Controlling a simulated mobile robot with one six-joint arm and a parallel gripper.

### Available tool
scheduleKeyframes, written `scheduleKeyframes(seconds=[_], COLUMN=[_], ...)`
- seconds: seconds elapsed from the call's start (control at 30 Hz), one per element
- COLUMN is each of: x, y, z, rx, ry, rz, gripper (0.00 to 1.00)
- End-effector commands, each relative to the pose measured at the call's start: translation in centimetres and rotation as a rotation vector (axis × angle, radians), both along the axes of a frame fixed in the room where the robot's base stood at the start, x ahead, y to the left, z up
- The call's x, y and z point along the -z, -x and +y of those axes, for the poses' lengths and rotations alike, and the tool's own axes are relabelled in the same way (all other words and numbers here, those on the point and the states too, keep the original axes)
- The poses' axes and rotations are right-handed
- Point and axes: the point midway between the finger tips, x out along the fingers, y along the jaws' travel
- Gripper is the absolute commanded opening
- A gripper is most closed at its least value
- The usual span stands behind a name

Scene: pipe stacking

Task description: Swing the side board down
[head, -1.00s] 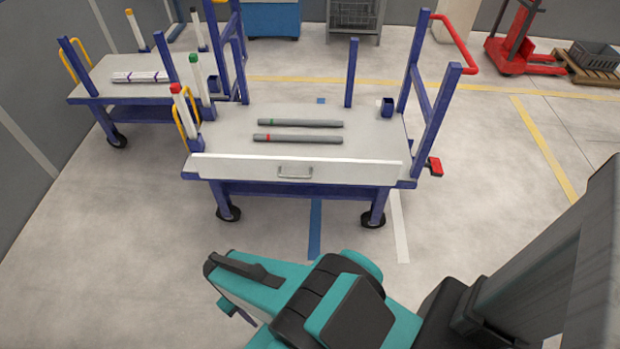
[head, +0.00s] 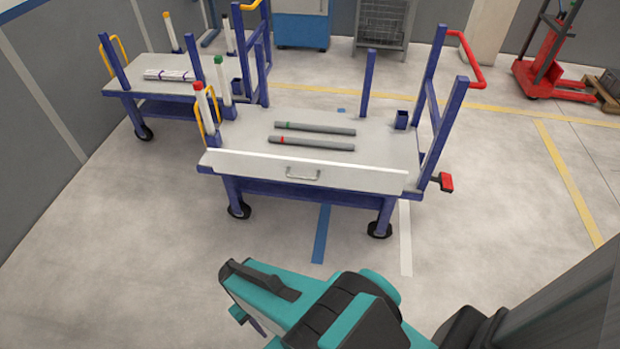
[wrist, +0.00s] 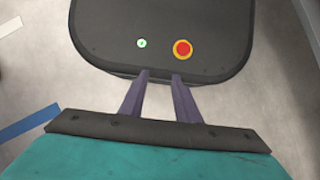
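The side board (head: 250,167) is a long white panel with a metal handle (head: 303,173) on its outer face. It stands upright along the near edge of the front cart in the head view. My gripper (wrist: 160,75) shows in the wrist view with two purple fingers apart and nothing between them. In the head view my teal arm is low in front of the cart, with clear floor between it and the board. The fingers are mostly hidden there.
Two grey pipes, one green-banded (head: 315,129) and one red-banded (head: 311,143), lie on the cart deck (head: 385,140). Blue posts rise around it, and a red pedal (head: 446,182) sticks out right. A second cart (head: 130,82) stands behind left. Floor in front is clear.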

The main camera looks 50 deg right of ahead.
Motion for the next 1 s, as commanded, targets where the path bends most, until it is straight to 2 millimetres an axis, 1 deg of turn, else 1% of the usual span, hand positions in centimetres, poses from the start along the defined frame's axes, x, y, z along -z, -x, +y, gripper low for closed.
scheduleKeyframes(seconds=[0.37,0.57,0.6,0.67,0.87,1.0], x=[0.1,0.3,0.4,0.5,0.6,0.4], y=[-0.1,-1.1,-1.4,-1.9,-4.6,-6.6], z=[0.0,-0.2,0.6,0.8,-0.2,-1.2], rx=[0.011,0.092,0.114,0.160,0.358,0.498], ry=[-0.003,-0.032,-0.042,-0.060,-0.136,-0.194], rz=[-0.001,-0.008,-0.010,-0.014,-0.038,-0.060], gripper=[0.30,0.30,0.30,0.30,0.30,0.30])
